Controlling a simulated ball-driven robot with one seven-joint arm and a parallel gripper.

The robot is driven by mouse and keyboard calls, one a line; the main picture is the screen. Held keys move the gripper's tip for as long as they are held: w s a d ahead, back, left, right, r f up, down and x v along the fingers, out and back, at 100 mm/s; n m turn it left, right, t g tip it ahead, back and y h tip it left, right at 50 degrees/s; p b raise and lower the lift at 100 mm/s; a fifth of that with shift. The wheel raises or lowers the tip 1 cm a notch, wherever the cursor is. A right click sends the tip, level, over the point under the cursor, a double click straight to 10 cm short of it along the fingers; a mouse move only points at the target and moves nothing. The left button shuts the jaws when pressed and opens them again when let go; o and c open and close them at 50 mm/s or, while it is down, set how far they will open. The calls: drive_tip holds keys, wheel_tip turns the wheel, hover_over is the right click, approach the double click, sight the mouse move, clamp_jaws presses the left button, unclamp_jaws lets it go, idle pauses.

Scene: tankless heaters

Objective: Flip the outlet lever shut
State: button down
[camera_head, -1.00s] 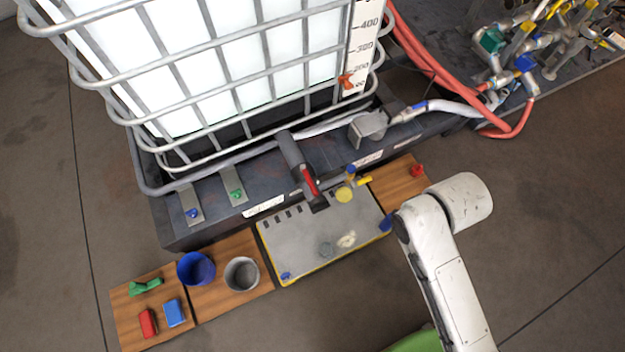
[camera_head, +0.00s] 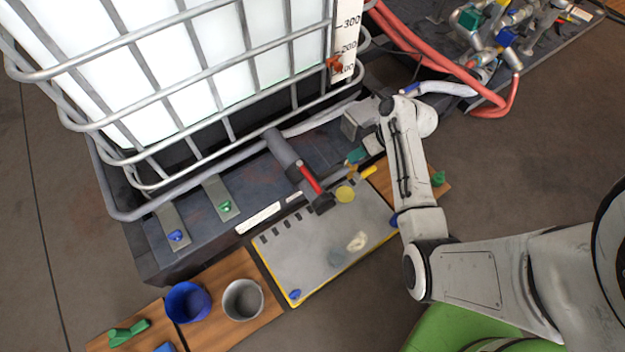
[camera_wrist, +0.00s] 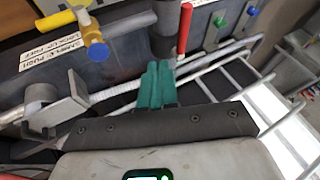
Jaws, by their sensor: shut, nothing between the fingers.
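The outlet lever (camera_head: 311,180) is a red handle lying roughly along the dark grey outlet pipe (camera_head: 282,150) at the tank's front. It also shows upright in the wrist view (camera_wrist: 185,28), beside the pipe (camera_wrist: 165,25). My gripper (camera_wrist: 157,68) has teal fingers pressed together, with nothing between them. In the wrist view its tips point towards the foot of the lever and look apart from it. In the head view my gripper (camera_head: 356,156) is right of the lever, near the yellow-handled valve, partly hidden by my arm.
A brass valve with a yellow handle (camera_wrist: 55,20) and blue knob (camera_wrist: 98,50) stands left in the wrist view, near a grey bracket (camera_wrist: 60,115). The caged tank (camera_head: 200,70) stands behind. A grey tray (camera_head: 290,250) and blue cup (camera_head: 188,302) lie in front.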

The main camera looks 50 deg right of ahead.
sight(311, 179)
drive_tip(key=shift+w, duration=0.1)
drive_tip(key=shift+a+r+b+x, duration=0.2)
drive_tip(key=shift+a+b+x, duration=0.35)
drive_tip(key=shift+x, duration=1.5)
drive_tip(key=shift+a+r+b+x, duration=0.15)
drive_tip(key=shift+a+b+x, duration=0.35)
drive_tip(key=shift+x, duration=1.6)
drive_tip(key=shift+a+r+b+x, duration=0.3)
drive_tip(key=shift+b+x, duration=0.4)
drive_tip(key=shift+x, duration=1.35)
drive_tip(key=shift+f, duration=0.1)
drive_tip(key=shift+a, duration=0.15)
